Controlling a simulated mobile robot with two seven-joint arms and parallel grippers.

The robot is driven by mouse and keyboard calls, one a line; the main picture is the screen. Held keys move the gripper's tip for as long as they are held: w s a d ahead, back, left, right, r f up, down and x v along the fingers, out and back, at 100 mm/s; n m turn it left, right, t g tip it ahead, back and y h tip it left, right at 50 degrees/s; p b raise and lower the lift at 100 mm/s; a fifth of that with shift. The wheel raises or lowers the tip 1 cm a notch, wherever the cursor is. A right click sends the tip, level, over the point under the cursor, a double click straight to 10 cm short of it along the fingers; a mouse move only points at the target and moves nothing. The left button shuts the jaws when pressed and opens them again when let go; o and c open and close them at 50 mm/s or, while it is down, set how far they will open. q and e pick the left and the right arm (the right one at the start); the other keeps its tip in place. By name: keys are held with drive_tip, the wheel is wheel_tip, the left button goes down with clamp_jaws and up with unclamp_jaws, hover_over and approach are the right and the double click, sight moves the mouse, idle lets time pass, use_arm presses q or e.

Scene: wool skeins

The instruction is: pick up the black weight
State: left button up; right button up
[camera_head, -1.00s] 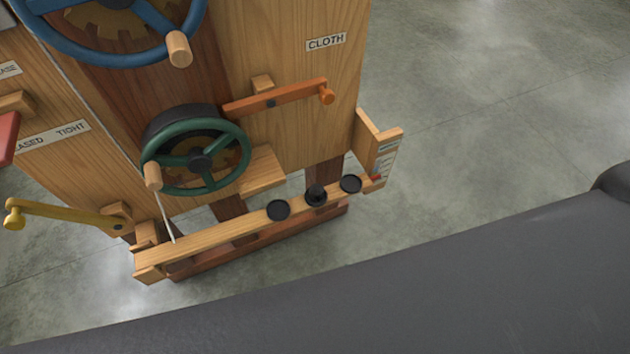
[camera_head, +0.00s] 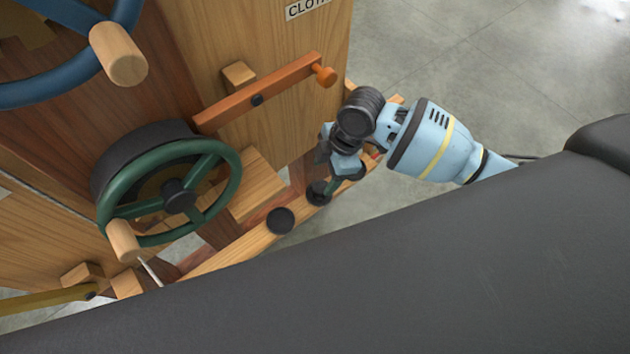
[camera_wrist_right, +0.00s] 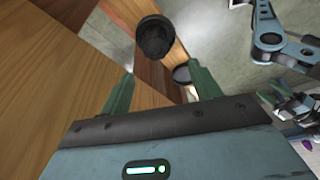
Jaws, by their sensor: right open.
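The black weight (camera_head: 318,194), a small dark round piece, sits on the narrow wooden ledge (camera_head: 245,246) at the foot of the wooden stand. My right gripper (camera_head: 325,174) is at the weight in the head view, its fingers open and partly covering it. In the right wrist view the weight (camera_wrist_right: 155,38) shows beyond the two green fingers (camera_wrist_right: 162,82), between their lines and with nothing gripped. Whether a finger touches it cannot be told. My left gripper is not in view.
A flat black disc (camera_head: 280,220) lies on the ledge left of the weight. Above are a green handwheel (camera_head: 222,203) and an orange crank (camera_head: 258,93). A blue wheel (camera_head: 60,90) is at the upper left. Open grey floor (camera_head: 440,50) lies to the right.

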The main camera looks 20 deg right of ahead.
sight(320, 186)
drive_tip(key=shift+w+d+r, duration=0.1)
drive_tip(key=shift+d+r, duration=0.05)
drive_tip(key=shift+x, duration=1.25)
drive_tip(key=shift+d+b+x, duration=0.25)
drive_tip(key=shift+x, duration=1.05)
drive_tip(key=shift+d+b+x, duration=0.2)
drive_tip(key=shift+b+x, duration=0.05)
drive_tip(key=shift+x, duration=1.1)
drive_tip(key=shift+w, duration=0.1)
drive_tip(key=c, duration=1.4)
